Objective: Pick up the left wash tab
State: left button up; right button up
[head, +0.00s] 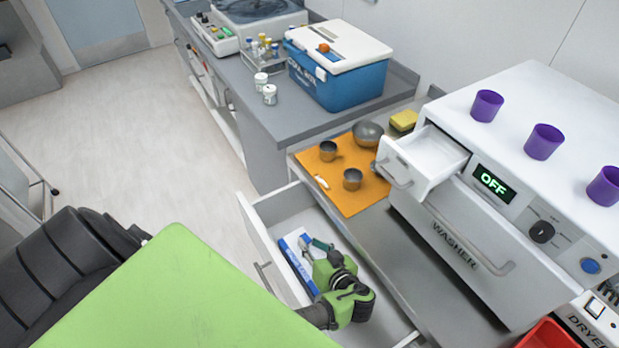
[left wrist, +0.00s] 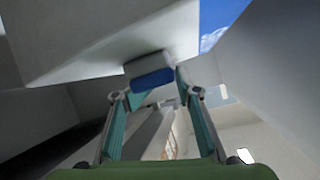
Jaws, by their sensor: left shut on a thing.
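My left gripper (head: 306,244) reaches down into an open grey drawer (head: 262,225) under the counter. Its teal fingers are shut on a small white and blue block, the wash tab (left wrist: 152,78), which shows between the fingertips of the gripper (left wrist: 155,92) in the left wrist view. In the head view the tab is too small and covered to make out. A blue and white box (head: 298,262) lies in the drawer beside the fingers. I cannot tell whether the tab touches anything below it. My right gripper is not in view.
The washer (head: 455,235) stands right of the drawer, its small white dispenser drawer (head: 432,158) pulled out. Purple cups (head: 543,141) stand on top. An orange mat (head: 342,180) with metal cups lies behind. A green surface (head: 180,290) is in front, left of the drawer.

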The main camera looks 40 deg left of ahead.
pick_arm(q)
jog(key=shift+f, duration=0.1)
jog(key=shift+c, duration=1.1)
jog(key=shift+s, duration=0.1)
grip_shut()
jog(key=shift+r, duration=0.7)
notch_tip(320, 180, up, 17)
jog(key=b, duration=0.1)
jog(key=shift+w, duration=0.25)
jog(key=shift+c, duration=1.5)
grip_release()
jog(key=o, duration=2.3)
jog(key=shift+f, duration=0.1)
